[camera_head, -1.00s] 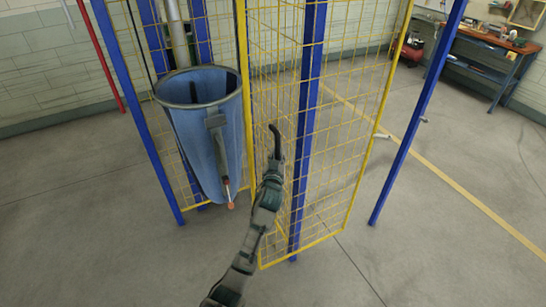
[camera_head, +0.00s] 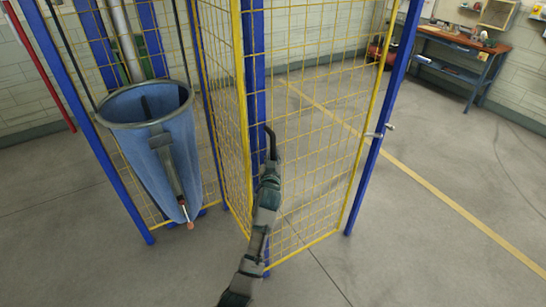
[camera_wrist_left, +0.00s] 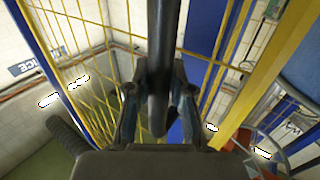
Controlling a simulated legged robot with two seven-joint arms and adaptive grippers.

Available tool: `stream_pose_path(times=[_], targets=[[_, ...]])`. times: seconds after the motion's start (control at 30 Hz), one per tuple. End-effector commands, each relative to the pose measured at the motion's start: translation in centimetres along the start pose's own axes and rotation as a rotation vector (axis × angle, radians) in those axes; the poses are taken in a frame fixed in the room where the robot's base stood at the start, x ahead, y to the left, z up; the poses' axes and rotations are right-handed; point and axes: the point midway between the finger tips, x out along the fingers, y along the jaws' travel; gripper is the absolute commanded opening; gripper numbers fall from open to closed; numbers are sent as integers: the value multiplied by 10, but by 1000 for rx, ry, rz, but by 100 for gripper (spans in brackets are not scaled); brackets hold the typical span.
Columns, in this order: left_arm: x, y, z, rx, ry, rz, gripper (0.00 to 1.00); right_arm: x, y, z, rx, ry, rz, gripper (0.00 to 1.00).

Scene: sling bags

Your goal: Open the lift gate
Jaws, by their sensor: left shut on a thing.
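The lift gate seems to be a yellow-framed wire-mesh panel (camera_head: 222,110) beside a blue post (camera_head: 256,85) in the head view. Which mesh panel swings is hard to tell. A dark curved handle (camera_head: 272,136) stands up in front of the mesh by that post. My left gripper (camera_head: 269,165) comes from below and is shut on it. In the left wrist view, the dark bar (camera_wrist_left: 165,40) runs between the two fingers of my left gripper (camera_wrist_left: 160,98). Yellow mesh (camera_wrist_left: 85,70) lies to its left.
A blue post (camera_head: 385,120) stands at the right with a small latch (camera_head: 380,132). A workbench (camera_head: 460,50) is far at the right. The grey floor (camera_head: 440,240) at the right is clear.

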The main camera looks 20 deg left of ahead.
Motion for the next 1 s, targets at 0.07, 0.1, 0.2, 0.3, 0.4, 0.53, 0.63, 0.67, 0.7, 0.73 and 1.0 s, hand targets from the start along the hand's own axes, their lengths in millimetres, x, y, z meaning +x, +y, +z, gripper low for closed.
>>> stream_pose_path(times=[0.07,0.1,0.2,0.3,0.4,0.53,0.63,0.67,0.7,0.73,1.0], targets=[[0,0,1,0,-3,-1,0,0,0,1,-1,-1,0,0],[0,0,1,0,-3,-1,0,0,0,1,-1,-1,0,0],[0,1,1,0,-3,-1,0,0,0,1,-1,-1,0,0],[0,1,1,1,-3,-1,39,0,2,1,-2,-1,2,0],[0,1,1,1,-2,-1,48,0,3,1,-2,-2,4,0],[0,1,0,1,-2,-1,48,0,6,2,-3,-2,6,0],[-1,1,0,1,-1,-1,48,0,10,1,-3,-1,12,0],[-2,1,0,1,-1,-1,48,0,10,1,-3,1,12,0],[-4,1,1,1,-1,-1,48,0,10,1,-3,1,12,0],[-7,1,1,0,-1,-1,48,0,10,1,-3,1,11,0],[-60,2,2,-2,-2,0,48,0,7,0,-2,2,8,0]])
